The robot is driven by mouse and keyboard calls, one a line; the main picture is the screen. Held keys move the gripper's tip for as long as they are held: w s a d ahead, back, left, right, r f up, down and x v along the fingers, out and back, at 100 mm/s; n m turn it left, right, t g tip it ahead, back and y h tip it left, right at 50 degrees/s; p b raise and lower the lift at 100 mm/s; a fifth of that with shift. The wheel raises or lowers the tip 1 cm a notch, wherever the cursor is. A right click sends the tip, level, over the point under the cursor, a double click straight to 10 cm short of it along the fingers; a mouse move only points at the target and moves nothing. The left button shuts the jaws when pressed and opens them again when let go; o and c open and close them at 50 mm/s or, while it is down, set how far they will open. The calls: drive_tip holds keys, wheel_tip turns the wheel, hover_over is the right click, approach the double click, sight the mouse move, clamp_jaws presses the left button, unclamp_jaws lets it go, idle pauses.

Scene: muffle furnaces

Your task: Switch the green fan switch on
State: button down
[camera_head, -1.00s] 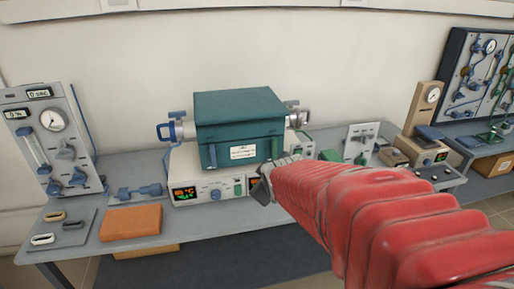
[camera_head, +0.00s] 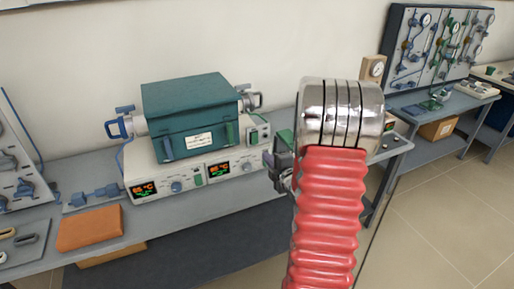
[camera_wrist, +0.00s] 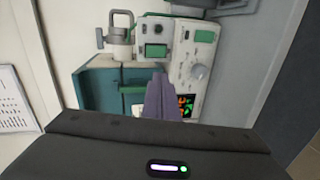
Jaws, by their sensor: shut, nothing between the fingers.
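The teal muffle furnace (camera_head: 185,110) sits on a white control base (camera_head: 160,172) with lit displays and blue knobs. I cannot read which is the fan switch. In the wrist view, two green switches show, one larger (camera_wrist: 155,50) and one beside the round knob (camera_wrist: 203,36). My gripper (camera_head: 277,165) is to the right of the base. Its shut fingers (camera_wrist: 160,88) show in the wrist view, overlapping the teal housing; contact cannot be judged.
An orange block (camera_head: 90,228) lies on the bench left of the furnace. Blue fittings (camera_head: 95,195) lie behind it. A panel with gauges (camera_head: 435,45) stands at the back right. My arm covers the bench right of the furnace.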

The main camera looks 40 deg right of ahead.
drive_tip(key=shift+s+d+f+n+t, duration=0.6)
drive_tip(key=shift+s+d+f, duration=0.25)
drive_tip(key=shift+d+f, duration=0.15)
drive_tip(key=shift+w, duration=0.1)
